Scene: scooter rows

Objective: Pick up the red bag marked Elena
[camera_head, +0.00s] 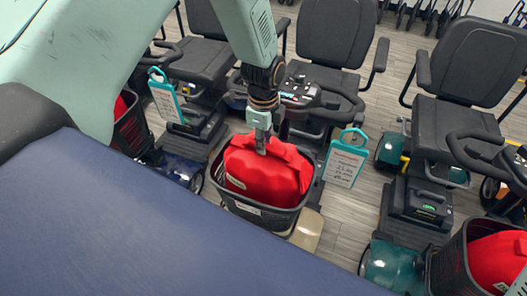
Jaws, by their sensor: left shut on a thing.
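A red bag (262,178) sits in the dark basket (254,212) on the front of the middle scooter. My left gripper (262,148) points down from above and is shut on the top of this bag, which is still inside the basket. A small pale label shows low on the bag's left side, but I cannot read a name on it. Another red bag (497,262) lies in a basket at the lower right. A third red bag (121,107) shows partly in a basket at the left, behind my arm. My right gripper is not in view.
Scooters with black seats (335,33) stand in a row. A teal-framed tag (345,158) hangs right of the middle basket, and another tag (165,97) hangs at the left. Grey plank floor (350,215) shows between the scooters.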

